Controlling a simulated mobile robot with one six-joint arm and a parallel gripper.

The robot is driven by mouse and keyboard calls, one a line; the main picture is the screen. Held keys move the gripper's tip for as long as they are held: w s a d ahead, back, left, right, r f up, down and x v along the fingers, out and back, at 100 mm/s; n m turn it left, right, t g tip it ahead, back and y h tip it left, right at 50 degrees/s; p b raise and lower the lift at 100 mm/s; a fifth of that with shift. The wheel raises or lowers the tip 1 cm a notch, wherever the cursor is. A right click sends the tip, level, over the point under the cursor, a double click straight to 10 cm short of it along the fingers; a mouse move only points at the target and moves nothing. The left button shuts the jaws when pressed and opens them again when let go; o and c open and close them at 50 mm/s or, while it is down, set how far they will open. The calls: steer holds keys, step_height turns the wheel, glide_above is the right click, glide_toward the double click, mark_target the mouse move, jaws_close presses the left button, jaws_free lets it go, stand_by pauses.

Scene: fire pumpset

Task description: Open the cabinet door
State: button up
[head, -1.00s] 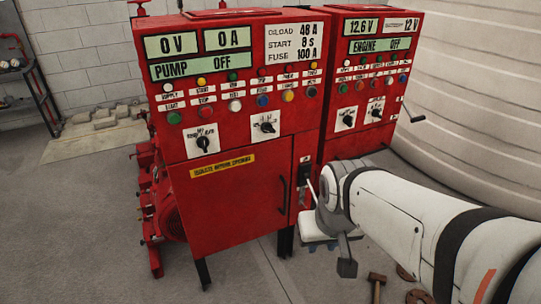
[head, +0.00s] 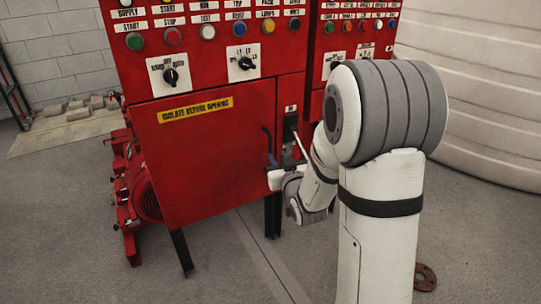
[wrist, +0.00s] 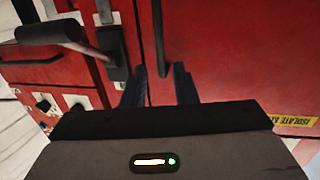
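The cabinet door (head: 205,155) is a red panel with a yellow "ISOLATE BEFORE OPENING" label, and it looks closed. Its dark vertical handle (head: 267,140) is near the door's right edge. My gripper (head: 273,162) is in front of the lower part of the handle, partly hidden by my arm. In the wrist view, which is upside down, the two dark fingers of my gripper (wrist: 160,87) are spread apart. The handle (wrist: 161,40) lies between their lines, its near end close to the fingertips. I cannot tell whether they touch it.
A black isolator switch (head: 290,128) with a grey lever is just right of the handle, close to my gripper; it also shows large in the wrist view (wrist: 112,50). A red pump (head: 140,190) is at the left. The floor before the cabinet is clear.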

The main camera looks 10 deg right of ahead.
mark_target(271, 146)
steer(key=w, duration=0.5)
steer(key=w+a, duration=0.1)
steer(key=w, duration=0.2)
steer(key=shift+f, duration=0.15)
jaws_close()
stand_by(0.4)
